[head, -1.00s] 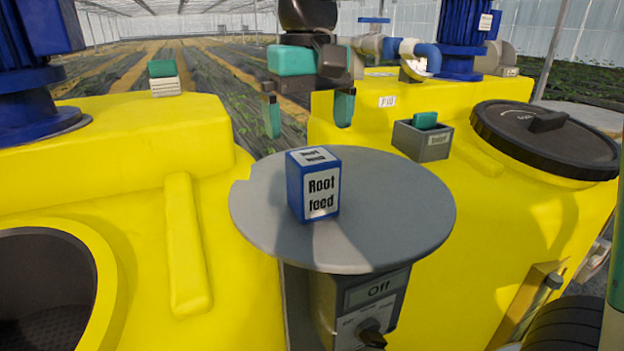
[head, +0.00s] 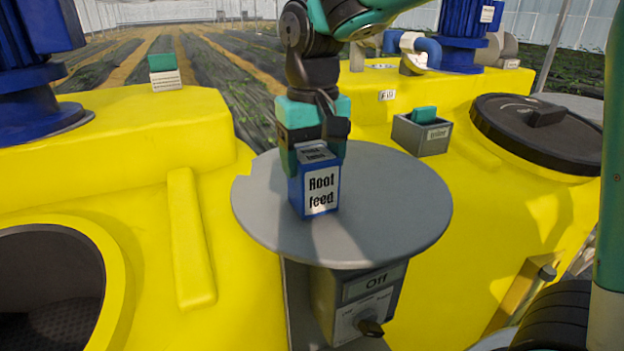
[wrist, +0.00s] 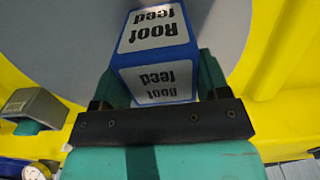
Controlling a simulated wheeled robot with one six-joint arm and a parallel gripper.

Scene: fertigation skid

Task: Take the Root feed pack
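The Root feed pack (head: 321,190), a blue box with white labels, stands upright on the round grey table (head: 400,215). My gripper (head: 316,162) points down over it from behind, with its green fingers at the pack's two sides. The fingers look closed against it. In the wrist view the pack (wrist: 158,50) sits between the fingers (wrist: 162,85), with its labels upside down. The pack's base appears to rest on the table; the far side is hidden.
Yellow tanks stand on both sides, one with an open round hatch (head: 50,285) and one with a black lid (head: 540,130). A grey bin (head: 422,136) holds a green block. A green-and-white box (head: 164,72) sits on the left tank. A switch panel marked Off (head: 368,300) is under the table.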

